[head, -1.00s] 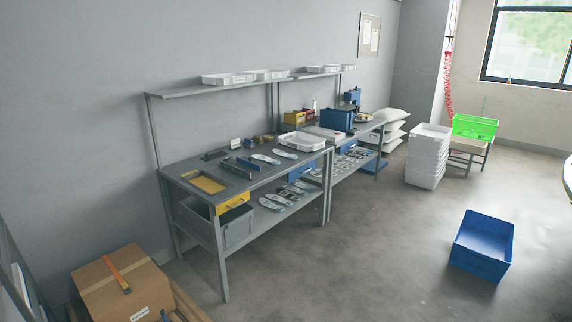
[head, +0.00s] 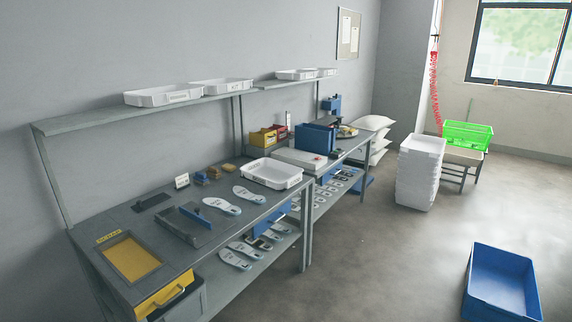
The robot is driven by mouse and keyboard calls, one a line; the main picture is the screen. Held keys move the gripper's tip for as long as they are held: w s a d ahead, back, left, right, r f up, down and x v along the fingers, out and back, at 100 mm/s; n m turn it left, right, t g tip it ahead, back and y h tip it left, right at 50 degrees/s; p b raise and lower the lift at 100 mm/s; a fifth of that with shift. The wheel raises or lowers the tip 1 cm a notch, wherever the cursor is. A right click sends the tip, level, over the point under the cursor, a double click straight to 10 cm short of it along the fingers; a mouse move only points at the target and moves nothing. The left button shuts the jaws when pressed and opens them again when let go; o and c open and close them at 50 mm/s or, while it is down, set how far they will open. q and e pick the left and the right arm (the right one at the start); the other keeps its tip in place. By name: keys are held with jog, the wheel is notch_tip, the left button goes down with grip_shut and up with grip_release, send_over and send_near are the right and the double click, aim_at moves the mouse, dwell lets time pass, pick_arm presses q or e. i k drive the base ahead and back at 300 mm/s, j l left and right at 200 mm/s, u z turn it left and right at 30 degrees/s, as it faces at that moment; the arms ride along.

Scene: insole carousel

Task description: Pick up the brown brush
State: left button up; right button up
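Near the back edge of the near workbench (head: 165,215) sits a row of small items. A small brown block-like item (head: 214,172), possibly the brown brush, stands there beside a dark blue item (head: 201,178) and a yellowish-tan item (head: 229,168). They are too small to tell which is a brush. Neither of my grippers is in view.
White insoles (head: 221,206) and a white tray (head: 272,173) lie on the bench. A yellow drawer (head: 165,296) juts from its front. A blue crate (head: 500,280) sits on the floor at right. The floor between is clear.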

aim_at(212, 173)
jog(key=i+l+u, duration=0.15)
jog(key=i+u, duration=0.15)
jog(key=i, duration=0.15)
jog(key=i+l+u, duration=0.65)
jog(key=i, duration=0.2)
jog(key=i+l, duration=0.6)
jog(key=i, duration=0.15)
jog(key=i+l, duration=1.25)
jog(key=i, duration=0.3)
